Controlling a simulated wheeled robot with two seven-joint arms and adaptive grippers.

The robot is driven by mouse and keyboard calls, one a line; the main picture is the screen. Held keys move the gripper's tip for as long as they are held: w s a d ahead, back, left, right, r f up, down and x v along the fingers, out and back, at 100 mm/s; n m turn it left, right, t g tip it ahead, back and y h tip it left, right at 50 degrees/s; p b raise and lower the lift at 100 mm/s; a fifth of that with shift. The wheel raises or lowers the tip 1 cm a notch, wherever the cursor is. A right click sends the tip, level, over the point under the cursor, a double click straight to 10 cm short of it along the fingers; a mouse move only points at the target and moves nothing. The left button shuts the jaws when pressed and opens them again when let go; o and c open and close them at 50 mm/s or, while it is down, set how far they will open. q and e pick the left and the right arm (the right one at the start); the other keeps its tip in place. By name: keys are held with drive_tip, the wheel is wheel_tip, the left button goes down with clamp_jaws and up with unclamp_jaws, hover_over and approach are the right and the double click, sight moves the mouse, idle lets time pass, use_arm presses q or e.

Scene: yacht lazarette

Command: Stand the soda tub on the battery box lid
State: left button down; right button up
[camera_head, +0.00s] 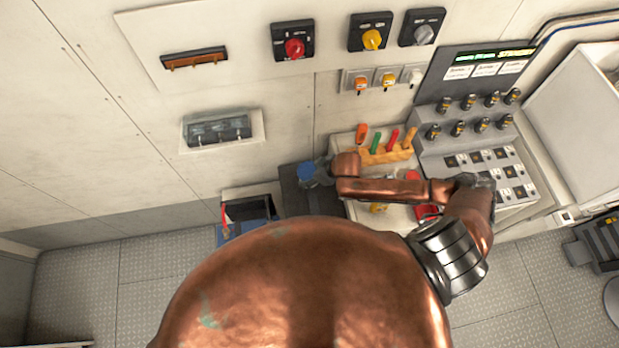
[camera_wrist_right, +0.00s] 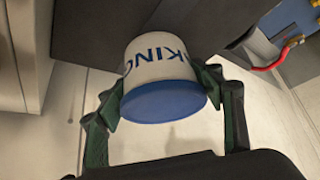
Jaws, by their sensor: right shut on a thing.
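The soda tub is white with blue lettering and a blue lid (camera_head: 306,174); the tub (camera_wrist_right: 155,60) fills the middle of the right wrist view. My right gripper (camera_head: 322,171) is shut on the tub; its two green-dark fingers (camera_wrist_right: 163,108) press the tub's sides near the lid. A dark grey box top (camera_head: 298,200), which looks like the battery box lid, lies under and in front of the tub in the head view. Its dark surface (camera_wrist_right: 90,40) also shows behind the tub in the wrist view. I cannot tell whether tub and box touch. My left gripper is not in view.
An open recess with a blue battery-like unit (camera_head: 250,209) and red cable (camera_head: 224,214) is left of the dark box. A rack of colored-handled tools (camera_head: 385,155) and a switch console (camera_head: 490,165) stand to the right. The wall carries rotary switches (camera_head: 293,42).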

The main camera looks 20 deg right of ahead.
drive_tip(key=shift+f, duration=1.4)
drive_tip(key=shift+f, duration=0.1)
drive_tip(key=o, duration=1.5)
drive_tip(key=v, duration=1.2)
